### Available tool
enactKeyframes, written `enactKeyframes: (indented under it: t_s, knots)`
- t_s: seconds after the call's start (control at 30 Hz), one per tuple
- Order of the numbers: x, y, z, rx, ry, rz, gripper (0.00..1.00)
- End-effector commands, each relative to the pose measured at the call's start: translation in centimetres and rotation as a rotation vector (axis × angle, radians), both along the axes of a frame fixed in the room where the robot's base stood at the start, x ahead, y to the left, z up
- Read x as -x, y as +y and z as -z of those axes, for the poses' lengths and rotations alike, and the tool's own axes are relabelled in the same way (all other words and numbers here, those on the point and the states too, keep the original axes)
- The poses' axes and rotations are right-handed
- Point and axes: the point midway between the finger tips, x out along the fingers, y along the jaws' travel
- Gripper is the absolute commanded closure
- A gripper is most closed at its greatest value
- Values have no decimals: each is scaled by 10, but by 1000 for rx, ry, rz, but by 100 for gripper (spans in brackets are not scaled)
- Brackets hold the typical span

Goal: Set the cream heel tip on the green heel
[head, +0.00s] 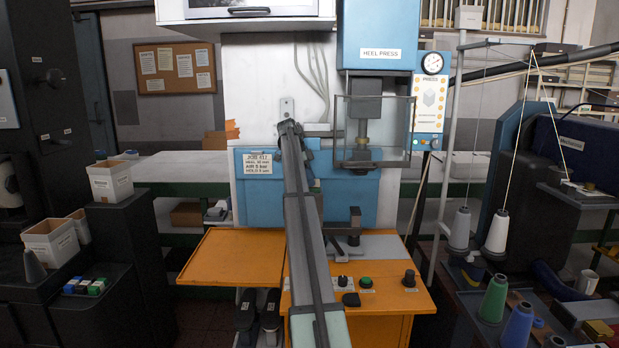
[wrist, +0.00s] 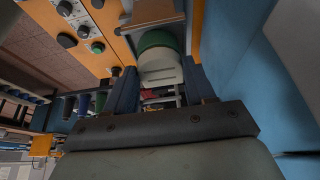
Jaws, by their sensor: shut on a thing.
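In the wrist view my gripper (wrist: 160,87) has a dark finger on each side of a cream block, the cream heel tip (wrist: 161,72), and is shut on it. Directly beyond the tip is a rounded green piece, which looks like the green heel (wrist: 157,40). The tip and the green piece overlap in this view, and I cannot tell whether they touch. In the head view my arm covers the tip and the green heel, and the fingers cannot be made out.
The heel press (head: 368,55) stands behind, with a clear guard (head: 375,130) and a dark fixture (head: 345,232) below. An orange bench (head: 235,257) carries knobs and a green button (head: 365,282). Thread cones (head: 497,232) stand at right; white bins (head: 110,181) at left.

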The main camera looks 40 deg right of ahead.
Motion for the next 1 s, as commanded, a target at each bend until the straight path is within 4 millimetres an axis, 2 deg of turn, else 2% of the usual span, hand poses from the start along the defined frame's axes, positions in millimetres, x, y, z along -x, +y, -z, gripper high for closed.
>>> enactKeyframes:
  t_s: [0.87, 0.9, 1.0]
  knots:
    - [0, 0, 4, 0, 0, 0, 75]
    - [0, 0, 4, 0, 0, 0, 45]
    - [0, 0, 4, 0, 0, 0, 35]
